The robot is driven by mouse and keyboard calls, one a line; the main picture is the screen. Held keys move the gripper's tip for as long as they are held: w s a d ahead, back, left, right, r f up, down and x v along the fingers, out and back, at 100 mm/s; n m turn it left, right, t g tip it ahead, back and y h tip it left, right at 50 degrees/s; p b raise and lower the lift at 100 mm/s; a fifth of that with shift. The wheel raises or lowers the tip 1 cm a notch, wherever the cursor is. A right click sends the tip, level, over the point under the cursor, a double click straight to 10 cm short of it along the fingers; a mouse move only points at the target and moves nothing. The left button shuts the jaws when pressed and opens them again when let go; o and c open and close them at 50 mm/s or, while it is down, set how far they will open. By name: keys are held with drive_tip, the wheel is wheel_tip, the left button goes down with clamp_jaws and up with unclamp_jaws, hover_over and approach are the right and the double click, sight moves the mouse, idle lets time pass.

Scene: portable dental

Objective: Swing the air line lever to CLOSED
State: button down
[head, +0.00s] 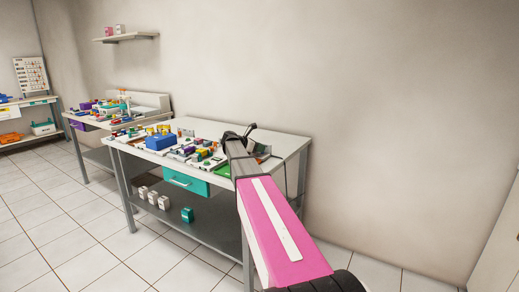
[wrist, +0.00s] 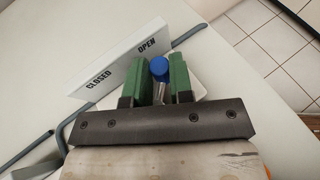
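The air line lever shows in the wrist view as a blue knob (wrist: 160,67) on a short grey stem. My gripper's green fingers (wrist: 160,80) stand on either side of it, with the knob between them. Little or no gap shows beside the knob, and I cannot tell whether the fingers press on it. A tilted white label plate (wrist: 118,62) behind reads CLOSED at left and OPEN at right. The knob is nearer the OPEN end. In the head view my gripper (head: 250,128) is over the right end of the white bench (head: 285,146), and my arm hides the lever.
In the wrist view a grey-blue tube (wrist: 35,150) runs along the left, and another piece sticks out past the OPEN end. Small colourful items and a blue box (head: 160,141) stand on the bench to the left. A wall is close behind. The floor in front is clear.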

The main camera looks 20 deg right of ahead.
drive_tip(key=shift+n+t, duration=0.3)
drive_tip(key=shift+t, duration=0.1)
drive_tip(key=shift+n+t+y, duration=0.3)
drive_tip(key=shift+n+t, duration=0.3)
drive_tip(key=shift+t, duration=0.1)
drive_tip(key=n+t, duration=0.1)
drive_tip(key=n+t+y, duration=0.1)
drive_tip(key=n+t, duration=0.1)
drive_tip(key=shift+w, duration=0.4)
drive_tip(key=shift+w+a+n+t+y, duration=0.1)
drive_tip(key=shift+w+n+t+y, duration=0.15)
drive_tip(key=shift+n+t+y, duration=0.65)
drive_tip(key=shift+w+n+t+y, duration=0.25)
drive_tip(key=shift+n+t+y, duration=0.55)
drive_tip(key=shift+n, duration=0.2)
drive_tip(key=c, duration=1)
unclamp_jaws()
